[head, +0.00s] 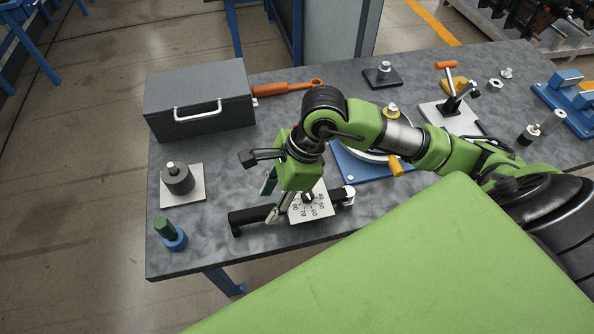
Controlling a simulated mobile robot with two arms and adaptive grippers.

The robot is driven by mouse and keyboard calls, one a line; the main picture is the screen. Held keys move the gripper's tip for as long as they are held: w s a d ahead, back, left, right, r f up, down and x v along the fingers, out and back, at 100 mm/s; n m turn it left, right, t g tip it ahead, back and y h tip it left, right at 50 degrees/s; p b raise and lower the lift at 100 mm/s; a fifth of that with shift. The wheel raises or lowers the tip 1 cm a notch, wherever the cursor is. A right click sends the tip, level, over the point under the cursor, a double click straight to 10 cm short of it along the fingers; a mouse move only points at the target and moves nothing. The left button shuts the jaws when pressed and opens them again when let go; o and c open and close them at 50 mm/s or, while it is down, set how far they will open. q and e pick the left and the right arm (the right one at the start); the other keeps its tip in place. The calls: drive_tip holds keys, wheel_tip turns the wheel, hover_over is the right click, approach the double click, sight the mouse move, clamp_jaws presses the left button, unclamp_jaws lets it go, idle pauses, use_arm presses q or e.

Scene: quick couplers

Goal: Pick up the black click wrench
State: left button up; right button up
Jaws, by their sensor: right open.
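The black click wrench (250,217) lies near the front edge of the grey table, its dark bar running from lower left to upper right. A white plate with printed numbers (318,206) is at its middle; I cannot tell how the two are stacked. My right gripper (271,199) is open and points down over the wrench, left of the numbered plate. Its fingers hide part of the bar, and I cannot tell whether they touch it. My left gripper is not in view.
A grey toolbox (200,92) stands behind, with an orange-handled wrench (286,88) beside it. A dark cylinder on a plate (178,180) and a green-and-blue part (170,234) are at the left. A blue base (362,170) lies behind the wrench, partly under my right arm.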

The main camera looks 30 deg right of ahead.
sight(265, 209)
drive_tip(key=shift+w+a+f, duration=0.15)
drive_tip(key=shift+a+f, duration=0.1)
drive_tip(key=shift+f, duration=0.35)
drive_tip(key=shift+w+f, duration=0.2)
drive_tip(key=shift+f, duration=0.1)
drive_tip(key=shift+w+a+f+p, duration=0.1)
drive_tip(key=shift+a+f+p, duration=0.05)
drive_tip(key=shift+f+p, duration=0.15)
drive_tip(key=x, duration=0.1)
drive_tip(key=p+x, duration=0.2)
drive_tip(key=x, duration=0.1)
drive_tip(key=shift+d+f, duration=0.1)
drive_tip(key=shift+d, duration=0.15)
drive_tip(key=shift+w+a+f, duration=0.1)
drive_tip(key=shift+f, duration=0.25)
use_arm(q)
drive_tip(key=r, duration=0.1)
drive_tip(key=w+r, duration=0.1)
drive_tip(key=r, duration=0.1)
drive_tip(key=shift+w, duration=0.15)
use_arm(e)
clamp_jaws()
